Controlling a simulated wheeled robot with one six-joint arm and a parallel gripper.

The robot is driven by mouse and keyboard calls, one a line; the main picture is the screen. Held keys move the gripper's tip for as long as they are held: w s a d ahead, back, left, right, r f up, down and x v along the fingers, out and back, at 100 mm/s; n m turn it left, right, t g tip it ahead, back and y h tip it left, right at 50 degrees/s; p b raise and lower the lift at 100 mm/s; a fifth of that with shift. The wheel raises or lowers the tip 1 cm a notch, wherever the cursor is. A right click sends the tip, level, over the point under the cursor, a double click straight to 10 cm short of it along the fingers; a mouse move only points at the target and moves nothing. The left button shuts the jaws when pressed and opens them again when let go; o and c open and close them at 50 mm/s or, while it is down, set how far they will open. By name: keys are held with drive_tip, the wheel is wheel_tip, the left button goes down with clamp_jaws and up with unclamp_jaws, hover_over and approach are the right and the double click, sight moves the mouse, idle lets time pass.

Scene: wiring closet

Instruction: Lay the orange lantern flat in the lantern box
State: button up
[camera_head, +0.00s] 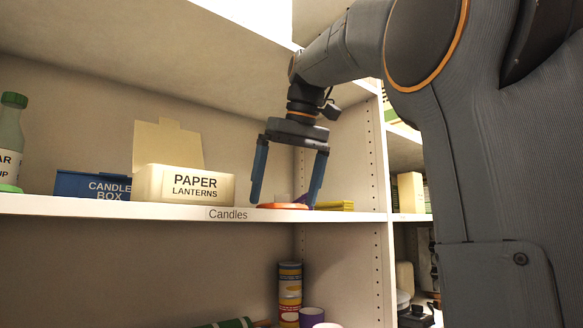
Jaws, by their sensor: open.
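A flat orange thing, which looks like the orange lantern (283,206), lies on the shelf near its front edge, right of the box. My gripper (284,201) points down with its two blue fingers spread, one on each side of the orange thing. I cannot tell whether the fingers touch it. The cream lantern box (153,184), labelled PAPER LANTERNS, stands on the shelf to the left with its lid raised at the back. The inside of the box is hidden by its front wall.
A blue candle box (75,184) and a green bottle (11,135) stand left of the lantern box. The shelf (120,207) has a bare stretch between box and gripper. An upright panel (374,150) closes the right side.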

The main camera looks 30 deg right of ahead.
drive_tip(key=v, duration=1.1)
drive_tip(key=shift+r, duration=0.2)
drive_tip(key=shift+s, duration=0.15)
